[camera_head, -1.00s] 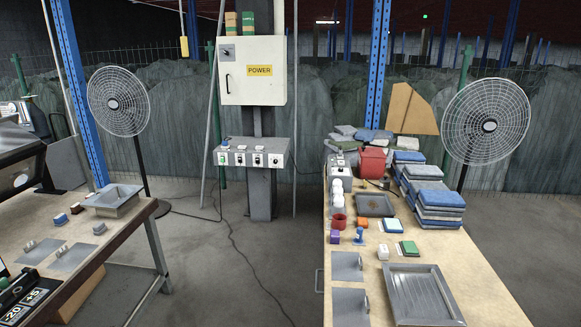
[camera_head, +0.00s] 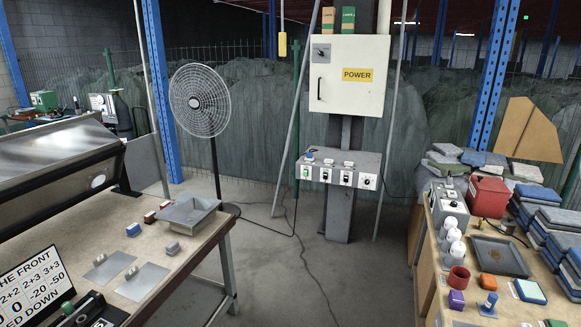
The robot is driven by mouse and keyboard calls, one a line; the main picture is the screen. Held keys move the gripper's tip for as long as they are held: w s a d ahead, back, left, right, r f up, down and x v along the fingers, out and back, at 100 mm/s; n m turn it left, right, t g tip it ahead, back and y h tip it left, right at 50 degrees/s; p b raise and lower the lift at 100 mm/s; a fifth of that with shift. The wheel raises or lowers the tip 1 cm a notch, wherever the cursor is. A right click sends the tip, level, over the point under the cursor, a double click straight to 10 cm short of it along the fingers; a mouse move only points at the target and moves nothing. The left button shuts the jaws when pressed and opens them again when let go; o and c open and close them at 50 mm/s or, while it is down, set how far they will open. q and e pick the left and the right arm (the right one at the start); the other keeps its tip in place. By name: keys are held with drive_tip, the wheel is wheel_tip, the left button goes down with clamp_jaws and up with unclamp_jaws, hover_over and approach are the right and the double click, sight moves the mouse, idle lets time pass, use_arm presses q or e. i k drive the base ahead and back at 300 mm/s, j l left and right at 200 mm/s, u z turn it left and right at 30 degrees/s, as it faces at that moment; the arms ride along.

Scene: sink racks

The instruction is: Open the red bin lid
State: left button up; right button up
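A red box-like thing (camera_head: 488,197) stands toward the back of the right table. It may be the red bin; its lid cannot be made out clearly at this distance. A smaller red cup-like container (camera_head: 458,281) stands nearer on the same table, with a dark open top. Neither of my grippers is in view.
The right table (camera_head: 424,270) holds a grey tray (camera_head: 500,257), white bottles, small blocks and stacked blue cloths. The left table (camera_head: 190,250) holds a metal tray (camera_head: 188,212) and a sign. Clear floor lies between, before the power cabinet (camera_head: 346,75). A fan (camera_head: 199,100) stands behind.

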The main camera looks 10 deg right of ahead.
sight(493, 184)
drive_tip(key=i+z, duration=0.4)
drive_tip(key=i, duration=0.3)
drive_tip(key=i+j+z, duration=0.25)
drive_tip(key=i+z, duration=0.15)
drive_tip(key=i, duration=0.3)
drive_tip(key=i+z, duration=0.2)
drive_tip(key=i, duration=0.6)
drive_tip(key=i+j+z, duration=0.15)
drive_tip(key=i, duration=0.7)
drive_tip(key=l, duration=0.1)
